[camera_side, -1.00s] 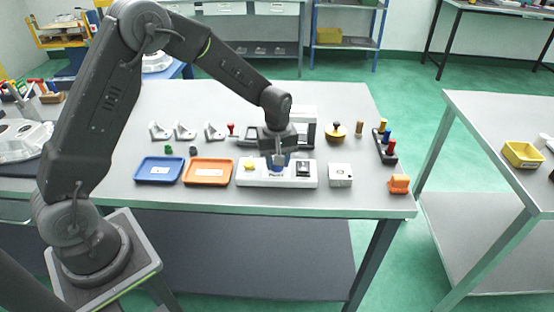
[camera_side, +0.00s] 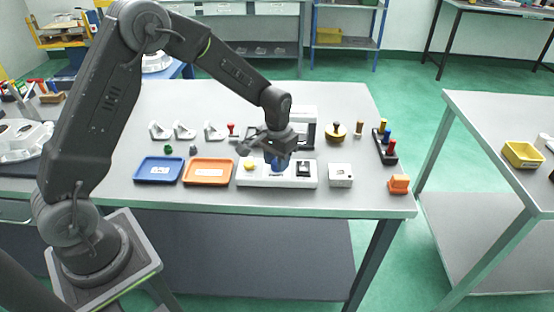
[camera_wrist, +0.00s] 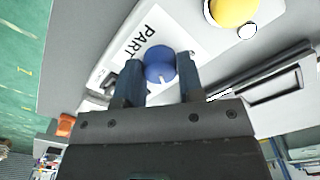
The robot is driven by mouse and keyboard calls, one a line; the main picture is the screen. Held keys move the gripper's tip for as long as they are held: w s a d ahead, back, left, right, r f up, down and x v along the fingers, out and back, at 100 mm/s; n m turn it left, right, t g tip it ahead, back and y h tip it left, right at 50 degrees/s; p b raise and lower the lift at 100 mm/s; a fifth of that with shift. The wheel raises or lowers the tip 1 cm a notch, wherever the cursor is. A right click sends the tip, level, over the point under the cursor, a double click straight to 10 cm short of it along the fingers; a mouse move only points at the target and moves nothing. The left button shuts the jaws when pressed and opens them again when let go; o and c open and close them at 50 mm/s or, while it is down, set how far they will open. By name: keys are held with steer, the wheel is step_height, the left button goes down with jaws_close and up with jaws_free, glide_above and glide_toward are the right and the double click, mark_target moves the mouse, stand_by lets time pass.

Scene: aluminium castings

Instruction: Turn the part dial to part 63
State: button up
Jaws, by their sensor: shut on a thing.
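The part dial is a round blue knob (camera_wrist: 160,64) with a white pointer mark, on a white control box (camera_side: 262,182). In the side view, my gripper (camera_side: 278,160) hides most of the knob. The number that the dial points to cannot be read. A yellow button (camera_wrist: 232,10) is on the same box, and a black switch (camera_side: 303,168) sits at its right end.
A blue tray (camera_side: 159,181) and an orange tray (camera_side: 208,183) lie left of the box. A small white box (camera_side: 340,175) and an orange block (camera_side: 399,184) stand to the right. Metal castings (camera_side: 184,131) and a clamp fixture (camera_side: 306,130) are behind.

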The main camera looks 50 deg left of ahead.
steer(key=shift+r+m, duration=0.1)
steer(key=shift+m, duration=1.5)
steer(key=o, duration=0.9)
steer(key=shift+o, duration=0.2)
step_height(320, 180, up, 14)
